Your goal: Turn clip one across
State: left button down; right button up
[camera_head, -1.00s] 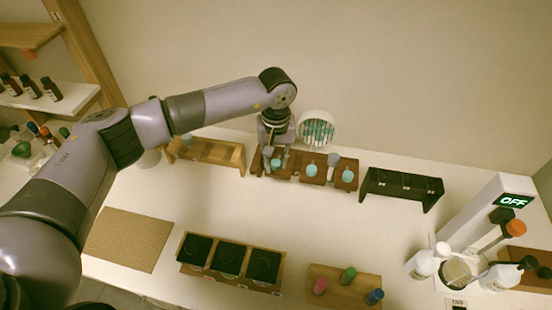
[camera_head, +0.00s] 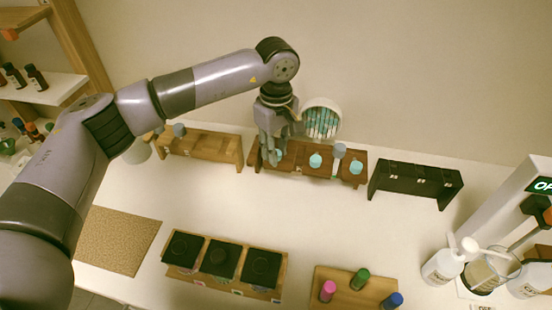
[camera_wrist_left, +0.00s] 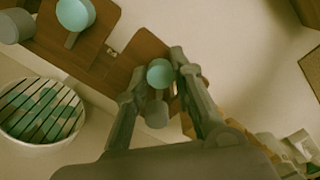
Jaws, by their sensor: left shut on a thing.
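A dark brown rack (camera_head: 298,163) stands at the back middle, with teal round tops along it. Two of them, the middle one (camera_head: 315,160) and the right one (camera_head: 356,167), show clear of my gripper in the head view. A grey knob (camera_head: 339,150) stands between those two. My left gripper (camera_head: 271,155) is down at the rack's left end, shut on the first clip. In the left wrist view a teal top (camera_wrist_left: 160,73) and a grey knob (camera_wrist_left: 157,114) show between the fingers. The fingers hide much of this clip in the head view. My right gripper is not in view.
A light wooden rack (camera_head: 208,147) stands left of the brown one and a black rack (camera_head: 415,182) right of it. A round white holder (camera_head: 322,119) is close behind. A cork mat (camera_head: 117,240) lies front left.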

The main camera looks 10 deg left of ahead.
pick_arm(q)
jog(key=n+b, duration=0.4)
jog(key=n, duration=0.1)
jog(key=shift+w+f+n+b, duration=0.1)
jog(key=shift+f+n+b, duration=0.05)
jog(key=shift+n+b, duration=0.15)
jog(key=n+b, duration=0.1)
jog(key=n, duration=0.1)
jog(key=n+b, duration=0.1)
jog(key=n, duration=0.1)
jog(key=shift+r+n+b, duration=0.2)
jog(key=shift+n+b, duration=0.1)
jog(key=c, duration=1.4)
grip_release()
